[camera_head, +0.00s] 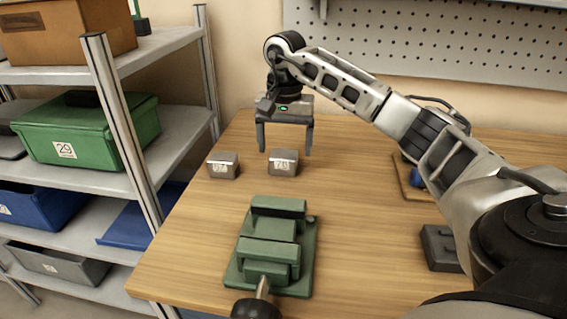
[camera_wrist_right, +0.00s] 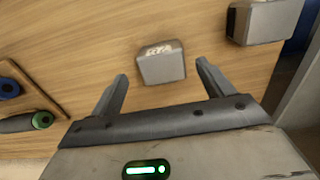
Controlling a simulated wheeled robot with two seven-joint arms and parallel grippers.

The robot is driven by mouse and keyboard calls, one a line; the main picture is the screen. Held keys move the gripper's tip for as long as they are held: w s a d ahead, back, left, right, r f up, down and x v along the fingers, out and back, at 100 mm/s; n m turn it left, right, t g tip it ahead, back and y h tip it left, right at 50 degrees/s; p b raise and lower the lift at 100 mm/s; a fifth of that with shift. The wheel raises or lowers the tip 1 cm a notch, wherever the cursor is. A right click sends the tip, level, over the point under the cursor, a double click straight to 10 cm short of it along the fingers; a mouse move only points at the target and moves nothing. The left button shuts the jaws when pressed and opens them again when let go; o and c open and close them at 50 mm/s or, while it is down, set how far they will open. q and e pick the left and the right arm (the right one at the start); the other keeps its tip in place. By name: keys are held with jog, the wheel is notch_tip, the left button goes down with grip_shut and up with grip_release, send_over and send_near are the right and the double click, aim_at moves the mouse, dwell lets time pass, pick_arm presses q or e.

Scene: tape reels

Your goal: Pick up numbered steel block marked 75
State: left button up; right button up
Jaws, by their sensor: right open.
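Two small grey steel blocks sit on the wooden table. The right block (camera_head: 283,163) has a white label that looks like a two-digit number starting with 7; the last digit is too blurred to be sure. The left block (camera_head: 223,166) has a label I cannot read clearly. My right gripper (camera_head: 285,151) points down, open and empty, above and around the line of the right block. In the right wrist view, that block (camera_wrist_right: 162,66) lies between and just beyond the spread fingers, apparently untouched. The other block (camera_wrist_right: 262,22) is off to the upper right. My left gripper is not in view.
A green vise (camera_head: 271,250) stands in front of the blocks. A dark grey block (camera_head: 438,248) and a wooden board (camera_head: 411,188) with tools lie to the right. A shelf with bins (camera_head: 85,130) stands at left. A pegboard (camera_head: 430,40) is behind.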

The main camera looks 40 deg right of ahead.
aim_at(284, 154)
jog(key=shift+w+f, duration=0.15)
jog(key=shift+f, duration=1.8)
jog(key=c, duration=1.3)
jog(key=shift+r, duration=0.1)
